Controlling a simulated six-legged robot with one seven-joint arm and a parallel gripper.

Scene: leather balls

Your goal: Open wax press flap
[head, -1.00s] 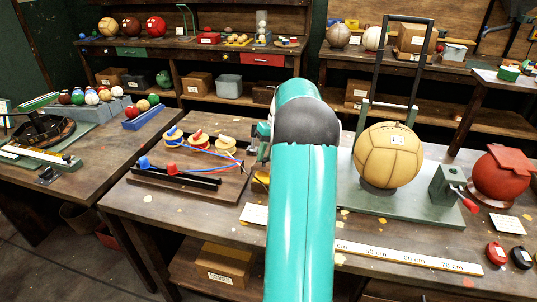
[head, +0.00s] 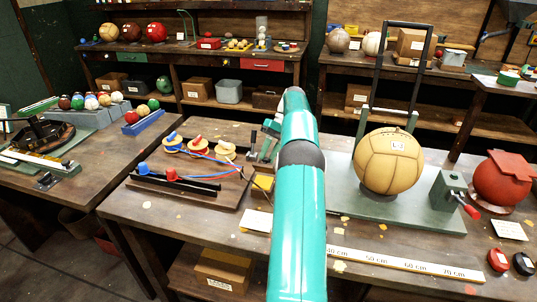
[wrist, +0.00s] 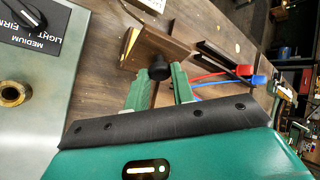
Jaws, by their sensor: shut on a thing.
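My gripper (wrist: 161,84) has its two green fingers on either side of a black knob (wrist: 159,69) in the wrist view, and it is shut on it. The knob stands at the edge of a brown wooden flap (wrist: 158,44) with a strip of yellow along its left side. The flap looks tilted, but how far it is open I cannot tell. The gripper's fingertips and the flap are mostly hidden there.
A tan leather ball (head: 388,161) rests on a green stand to the right. A white ruler (head: 400,262) lies along the front edge. A grey panel (wrist: 32,95) with a dial fills the wrist view's left.

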